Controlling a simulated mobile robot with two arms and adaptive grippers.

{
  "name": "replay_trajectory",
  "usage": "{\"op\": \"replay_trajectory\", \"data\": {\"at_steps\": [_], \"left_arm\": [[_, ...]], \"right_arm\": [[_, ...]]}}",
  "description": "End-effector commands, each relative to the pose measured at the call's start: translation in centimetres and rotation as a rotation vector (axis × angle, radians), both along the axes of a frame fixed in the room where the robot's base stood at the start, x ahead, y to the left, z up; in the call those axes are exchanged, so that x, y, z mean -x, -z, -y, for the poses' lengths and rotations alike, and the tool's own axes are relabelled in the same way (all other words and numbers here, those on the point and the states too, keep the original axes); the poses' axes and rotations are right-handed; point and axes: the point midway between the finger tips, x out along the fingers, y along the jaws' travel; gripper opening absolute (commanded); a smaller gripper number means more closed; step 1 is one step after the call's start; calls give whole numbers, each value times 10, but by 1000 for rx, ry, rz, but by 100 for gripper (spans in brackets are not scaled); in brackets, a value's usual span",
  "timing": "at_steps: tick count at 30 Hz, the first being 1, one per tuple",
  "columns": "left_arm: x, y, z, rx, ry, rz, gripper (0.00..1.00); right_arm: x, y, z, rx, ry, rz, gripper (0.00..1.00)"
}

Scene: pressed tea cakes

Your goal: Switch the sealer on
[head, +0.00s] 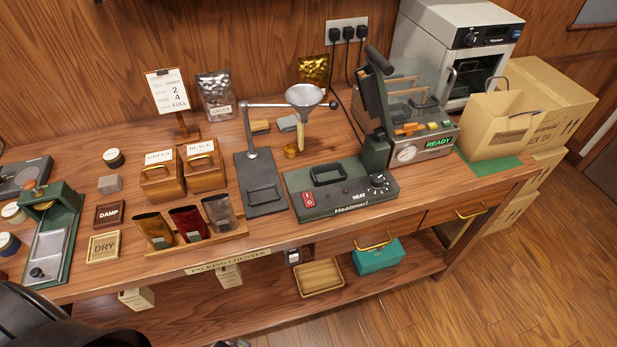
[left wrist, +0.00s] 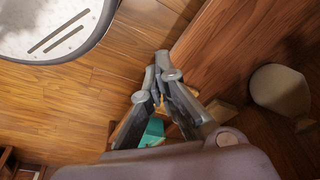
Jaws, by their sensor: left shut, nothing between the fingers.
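The sealer (head: 340,190) is a dark green box with a lever arm at its right, standing near the front of the counter. Its red rocker switch (head: 308,200) is on the front left, and a heat dial (head: 378,184) is on the right. I cannot tell the switch's position. My left gripper (left wrist: 163,75) is shut and empty in the left wrist view, over the floor beside the wooden counter side. In the head view only dark parts of my arm show at the lower left, away from the sealer. My right gripper is not in view.
A machine with a lit READY display (head: 439,142) stands behind the sealer. A funnel stand (head: 264,190) is to its left. Tea pouches in a wooden rack (head: 200,242) line the front edge. A paper bag (head: 497,125) is at the right.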

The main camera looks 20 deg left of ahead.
Motion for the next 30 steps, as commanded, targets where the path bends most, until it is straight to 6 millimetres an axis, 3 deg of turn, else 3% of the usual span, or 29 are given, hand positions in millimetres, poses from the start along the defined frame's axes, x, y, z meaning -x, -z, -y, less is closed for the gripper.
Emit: {"op": "replay_trajectory", "data": {"at_steps": [1,3,5,9,15,20,24,30], "left_arm": [[-32,-28,1,7,7,39,0],[-67,-63,5,20,21,76,0],[-93,-96,10,34,37,108,0],[-139,-180,29,70,93,176,0],[-164,-274,52,110,184,246,0],[-169,-333,69,136,262,291,0],[-175,-395,86,159,385,355,0],[-201,-440,98,198,594,437,0]], "right_arm": [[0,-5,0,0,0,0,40],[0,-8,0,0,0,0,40],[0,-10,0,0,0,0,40],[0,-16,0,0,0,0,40],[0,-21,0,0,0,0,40],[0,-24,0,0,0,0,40],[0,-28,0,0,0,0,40],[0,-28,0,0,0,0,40]]}}
